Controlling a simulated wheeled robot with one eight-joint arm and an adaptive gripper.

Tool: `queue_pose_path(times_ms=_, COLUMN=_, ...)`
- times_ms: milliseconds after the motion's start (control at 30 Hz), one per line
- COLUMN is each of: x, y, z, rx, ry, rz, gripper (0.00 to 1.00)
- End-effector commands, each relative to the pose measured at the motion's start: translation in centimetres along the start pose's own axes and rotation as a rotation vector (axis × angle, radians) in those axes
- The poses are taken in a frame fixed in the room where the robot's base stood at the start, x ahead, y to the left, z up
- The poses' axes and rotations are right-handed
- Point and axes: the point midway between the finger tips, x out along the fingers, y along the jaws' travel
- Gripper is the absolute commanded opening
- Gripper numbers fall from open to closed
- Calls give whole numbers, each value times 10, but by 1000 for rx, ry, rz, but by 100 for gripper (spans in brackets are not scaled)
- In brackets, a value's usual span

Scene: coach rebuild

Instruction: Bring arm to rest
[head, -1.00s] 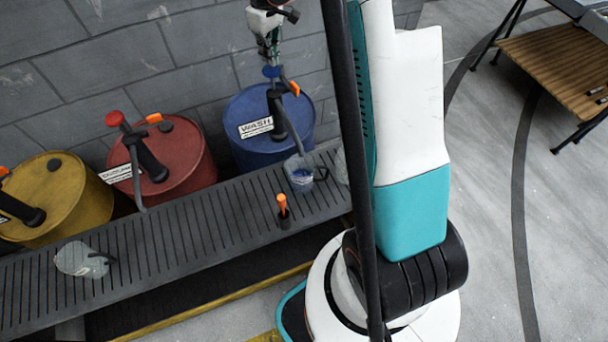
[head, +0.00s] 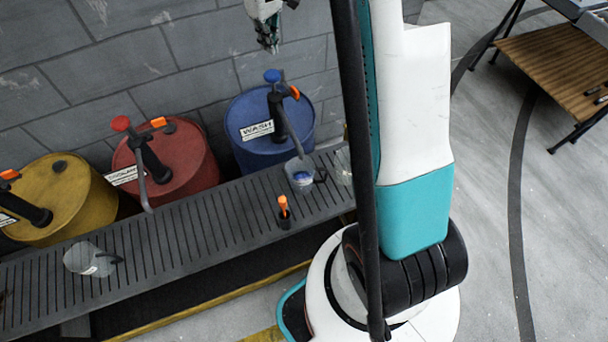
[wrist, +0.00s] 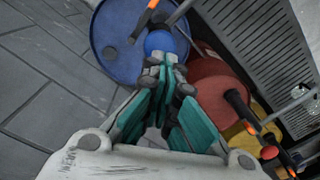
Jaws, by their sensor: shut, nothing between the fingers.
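My gripper (head: 268,40) is shut and empty. In the head view it hangs at the top, above the blue drum (head: 243,118) labelled WASH and clear of its pump. In the wrist view the closed fingers (wrist: 160,72) point toward the pump's blue knob (wrist: 166,42), with the blue drum (wrist: 118,58) behind. The knob also shows in the head view (head: 272,76), with a gap between it and the fingertips.
A red drum (head: 190,160) and a yellow drum (head: 75,205) stand left of the blue one. A slatted bench (head: 185,240) in front carries clear jugs (head: 300,172) (head: 82,258) and an orange-tipped tool (head: 283,208). A wooden table (head: 555,70) stands far right.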

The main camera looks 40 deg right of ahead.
Motion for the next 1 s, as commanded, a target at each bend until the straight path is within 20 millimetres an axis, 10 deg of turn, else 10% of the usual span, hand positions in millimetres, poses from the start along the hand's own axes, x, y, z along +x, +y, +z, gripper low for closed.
queue_pose_path(times_ms=567, x=-2, y=-4, z=1, rx=2, ry=5, rz=3, gripper=0)
queue_pose_path(times_ms=1000, x=-43, y=-87, z=48, rx=61, ry=135, rz=64, gripper=0)
